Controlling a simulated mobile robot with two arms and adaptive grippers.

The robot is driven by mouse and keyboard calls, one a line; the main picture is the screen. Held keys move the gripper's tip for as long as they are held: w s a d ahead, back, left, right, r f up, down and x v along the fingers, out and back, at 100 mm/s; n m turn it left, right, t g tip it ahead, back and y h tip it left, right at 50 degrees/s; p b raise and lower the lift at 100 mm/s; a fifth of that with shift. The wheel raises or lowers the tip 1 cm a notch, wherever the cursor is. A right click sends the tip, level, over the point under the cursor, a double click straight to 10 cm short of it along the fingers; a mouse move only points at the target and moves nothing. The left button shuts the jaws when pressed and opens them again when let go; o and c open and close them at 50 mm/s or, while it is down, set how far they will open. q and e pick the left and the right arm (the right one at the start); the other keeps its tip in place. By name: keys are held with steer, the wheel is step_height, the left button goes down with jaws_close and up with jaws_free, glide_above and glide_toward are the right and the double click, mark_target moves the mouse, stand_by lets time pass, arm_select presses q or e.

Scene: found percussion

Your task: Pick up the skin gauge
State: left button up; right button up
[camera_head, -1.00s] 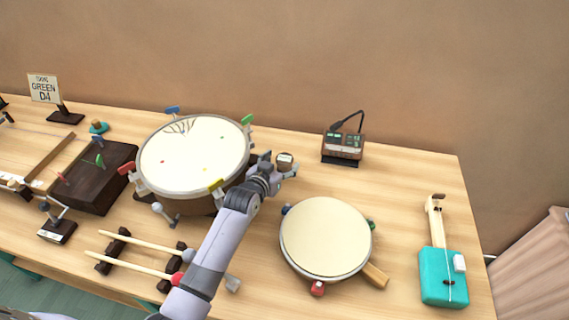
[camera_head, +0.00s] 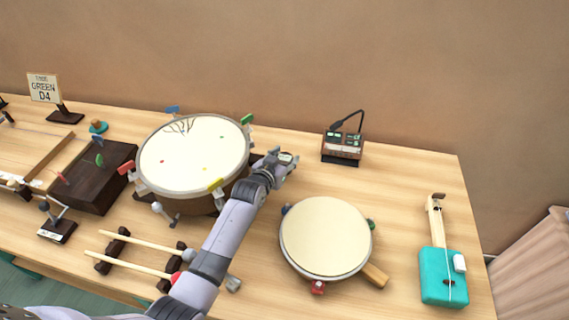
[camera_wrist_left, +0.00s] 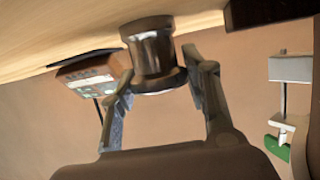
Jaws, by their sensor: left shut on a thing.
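The skin gauge, a small dark brown cylinder with a wider rim, shows in the wrist view (camera_wrist_left: 152,48) and, partly covered by the fingers, in the head view (camera_head: 286,157). My left gripper (camera_head: 281,162) is at the right side of the large drum (camera_head: 195,155). In the wrist view its two fingers (camera_wrist_left: 158,84) are shut on the gauge from both sides, around its rim. The gauge's other end is close to the wooden table top; I cannot tell if it touches. My right gripper is not in view.
A tuner-like box (camera_head: 342,146) stands behind, to the right of the gripper. A round hand drum (camera_head: 326,236) lies in front of it. Mallets (camera_head: 140,265) rest on a rack at the front left. A teal string instrument (camera_head: 442,275) lies far right. The table between is clear.

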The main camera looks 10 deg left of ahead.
arm_select(q)
steer(key=shift+r, duration=0.1)
steer(key=c, duration=0.7)
steer(key=shift+c, duration=0.2)
